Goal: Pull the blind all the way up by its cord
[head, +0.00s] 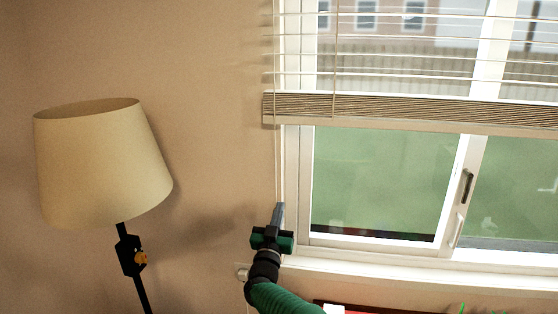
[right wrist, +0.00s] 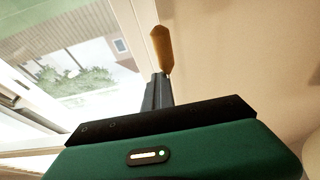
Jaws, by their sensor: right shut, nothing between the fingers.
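The blind (head: 400,108) hangs partly raised over the window, its slats gathered in a stack on the bottom rail, with separate slats above. Its thin cord (head: 277,165) hangs down along the left side of the window frame to my right gripper (head: 279,207). In the right wrist view, a tan tassel (right wrist: 162,48) shows just past the tips of my right gripper (right wrist: 158,77). The fingers are shut with nothing between them. I cannot tell whether they touch the tassel. My left gripper is not in view.
A floor lamp with a cream shade (head: 100,165) stands at the left. The window frame (head: 303,185) and sill (head: 400,275) are right of my gripper. A dark-edged red item (head: 365,311) lies low at the bottom edge. The wall between lamp and window is bare.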

